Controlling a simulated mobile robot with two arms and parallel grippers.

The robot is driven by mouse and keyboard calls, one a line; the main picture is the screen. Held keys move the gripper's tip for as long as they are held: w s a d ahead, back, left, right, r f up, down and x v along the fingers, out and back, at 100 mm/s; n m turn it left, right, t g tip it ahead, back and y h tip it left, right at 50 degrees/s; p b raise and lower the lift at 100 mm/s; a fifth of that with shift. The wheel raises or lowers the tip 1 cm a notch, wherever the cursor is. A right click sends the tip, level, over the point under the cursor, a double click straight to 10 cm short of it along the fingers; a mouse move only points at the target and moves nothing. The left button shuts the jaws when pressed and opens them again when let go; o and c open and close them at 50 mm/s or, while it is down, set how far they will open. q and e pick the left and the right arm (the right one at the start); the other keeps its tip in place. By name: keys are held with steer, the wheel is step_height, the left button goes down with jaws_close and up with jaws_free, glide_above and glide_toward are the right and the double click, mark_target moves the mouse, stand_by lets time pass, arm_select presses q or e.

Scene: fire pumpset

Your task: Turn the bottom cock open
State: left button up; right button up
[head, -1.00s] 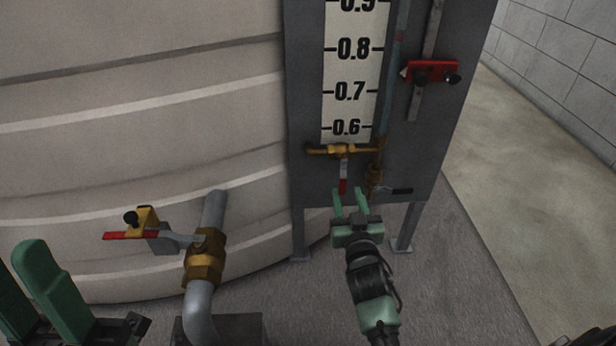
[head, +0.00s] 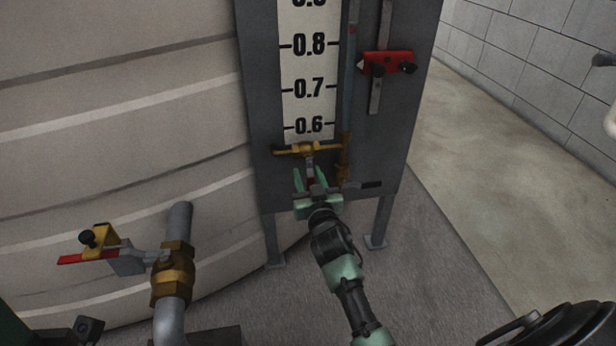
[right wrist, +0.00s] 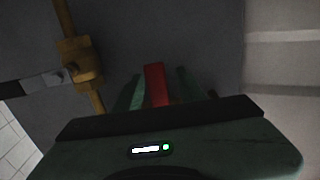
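A brass cock (head: 308,149) sits low on the grey gauge panel, under the 0.6 mark. Its red handle (right wrist: 156,85) hangs down from it. My right gripper (head: 310,180) is at this handle, with its green fingers on either side. In the right wrist view the red handle stands between the two fingers (right wrist: 160,90), with a gap showing at least on its right, so the gripper looks open around it. The handle's lower end is hidden by the gripper body.
Beside the cock, a brass fitting (head: 345,160) with a dark lever (head: 371,185) is close to my right gripper. A large pale tank (head: 120,150) fills the left. A pipe valve (head: 173,272) with a red-and-yellow handle stands in front of it.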

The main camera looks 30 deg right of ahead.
jaws_close()
stand_by(1.3)
